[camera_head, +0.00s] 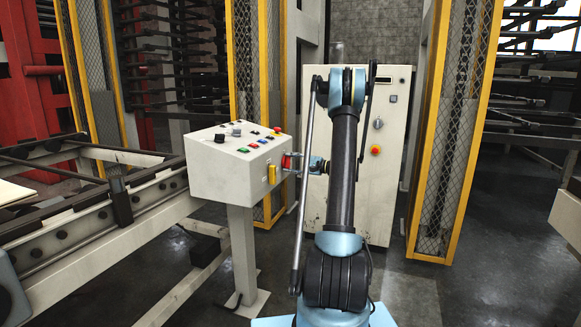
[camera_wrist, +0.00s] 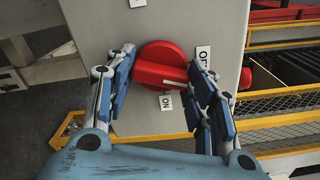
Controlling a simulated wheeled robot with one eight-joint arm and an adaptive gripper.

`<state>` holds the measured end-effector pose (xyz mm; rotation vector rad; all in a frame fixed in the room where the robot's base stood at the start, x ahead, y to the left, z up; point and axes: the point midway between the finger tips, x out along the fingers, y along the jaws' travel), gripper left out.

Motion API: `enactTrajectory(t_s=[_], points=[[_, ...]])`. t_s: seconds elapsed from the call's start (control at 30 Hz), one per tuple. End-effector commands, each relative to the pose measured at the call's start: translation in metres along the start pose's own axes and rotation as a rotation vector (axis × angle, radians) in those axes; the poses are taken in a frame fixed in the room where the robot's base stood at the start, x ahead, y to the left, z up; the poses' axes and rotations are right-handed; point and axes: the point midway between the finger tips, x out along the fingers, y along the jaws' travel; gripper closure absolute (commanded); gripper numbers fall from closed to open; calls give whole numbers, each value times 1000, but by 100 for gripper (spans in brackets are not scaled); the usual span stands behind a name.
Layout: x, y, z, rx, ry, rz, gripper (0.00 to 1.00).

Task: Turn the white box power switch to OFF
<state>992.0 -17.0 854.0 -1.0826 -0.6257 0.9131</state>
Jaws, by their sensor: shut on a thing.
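The white box (camera_head: 222,180) stands on a post left of centre in the head view. Its red rotary power switch (camera_head: 287,161) is on the right side face, and shows large in the wrist view (camera_wrist: 162,62). The switch's raised bar lies nearly level in the wrist view. An OFF label (camera_wrist: 203,58) is right of the knob and an ON label (camera_wrist: 166,102) below it. My gripper (camera_wrist: 164,62) has its blue fingers on either side of the switch and is shut on it. In the head view my gripper (camera_head: 300,163) reaches the box from the right.
The box top carries coloured buttons and black knobs (camera_head: 220,138). A tall pale cabinet (camera_head: 350,190) with its own knob and red button stands behind my arm. Yellow-framed mesh guards (camera_head: 440,150) flank it. A conveyor frame (camera_head: 90,220) is at left. Floor is open at lower right.

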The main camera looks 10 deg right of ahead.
Motion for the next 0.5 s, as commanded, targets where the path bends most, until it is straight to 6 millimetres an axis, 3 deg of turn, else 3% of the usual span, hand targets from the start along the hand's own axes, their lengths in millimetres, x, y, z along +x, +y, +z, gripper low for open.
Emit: enactTrajectory(t_s=[0.5], points=[[0, 1, -1, -329, 2, 2, 74]])
